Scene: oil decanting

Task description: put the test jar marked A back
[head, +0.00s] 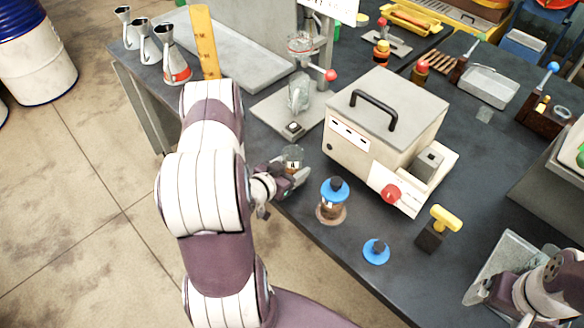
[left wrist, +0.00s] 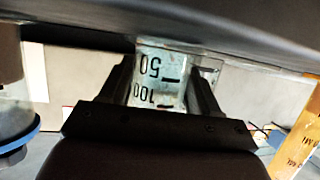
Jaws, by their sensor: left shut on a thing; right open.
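My left gripper (head: 293,172) is shut on a clear glass jar (head: 293,155), held near the table's front edge. In the left wrist view the jar (left wrist: 160,75) sits between the two fingers, with black marks 50 and 100; no letter A is readable. A blue-capped jar (head: 333,205) with brown contents stands on a round tan mat just right of the gripper. A loose blue lid (head: 376,251) lies on the table nearer the front. My right gripper (head: 482,292) is open at the lower right, partly cut off and beside a metal plate.
A beige box device (head: 385,115) with a black handle stands right behind the jars. A stand (head: 299,95) with glassware is behind the left gripper. A yellow-handled black block (head: 436,230) sits to the right. Metal jugs (head: 172,60) line the far left.

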